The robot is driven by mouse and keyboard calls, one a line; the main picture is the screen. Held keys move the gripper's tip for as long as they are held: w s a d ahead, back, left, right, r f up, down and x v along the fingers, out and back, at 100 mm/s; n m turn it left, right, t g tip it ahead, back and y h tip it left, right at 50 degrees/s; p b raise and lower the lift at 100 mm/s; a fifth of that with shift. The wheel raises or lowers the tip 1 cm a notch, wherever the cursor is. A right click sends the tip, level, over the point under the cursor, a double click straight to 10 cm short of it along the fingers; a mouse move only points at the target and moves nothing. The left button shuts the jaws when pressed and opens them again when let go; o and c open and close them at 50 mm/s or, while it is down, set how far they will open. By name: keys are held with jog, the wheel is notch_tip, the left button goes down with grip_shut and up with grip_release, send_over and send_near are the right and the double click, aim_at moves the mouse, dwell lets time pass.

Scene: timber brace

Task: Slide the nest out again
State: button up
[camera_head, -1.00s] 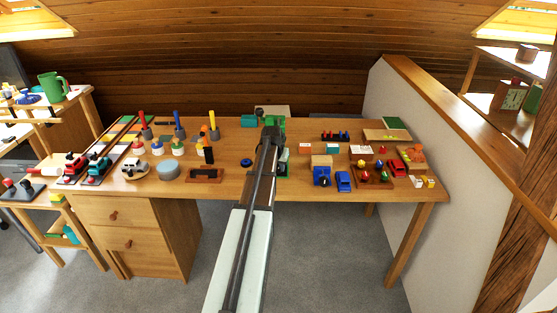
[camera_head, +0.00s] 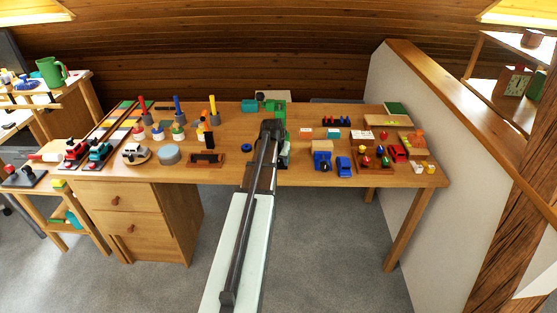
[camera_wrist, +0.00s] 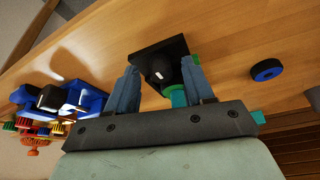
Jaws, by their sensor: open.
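A green device (camera_head: 279,107) stands at the back middle of the bench, largely hidden behind my arm in the head view. In the wrist view, a black square plate (camera_wrist: 147,53) and a dark rounded part (camera_wrist: 168,70) lie just beyond my fingertips, with a green part (camera_wrist: 178,96) beside them. I cannot tell for sure which piece is the nest. My gripper (camera_wrist: 164,80) is open, with one finger on each side of the dark part. I cannot tell whether the fingers touch it. My gripper also shows from behind in the head view (camera_head: 272,132).
A blue-black ring (camera_wrist: 267,70) lies on the bare bench to the right in the wrist view. A blue toy vehicle (camera_wrist: 60,97) stands to the left. Blue toys (camera_head: 322,157) stand right of my arm.

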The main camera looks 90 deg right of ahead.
jog(key=v, duration=1.3)
jog(key=shift+a+r, duration=0.2)
jog(key=shift+r, duration=0.1)
dwell(0.3)
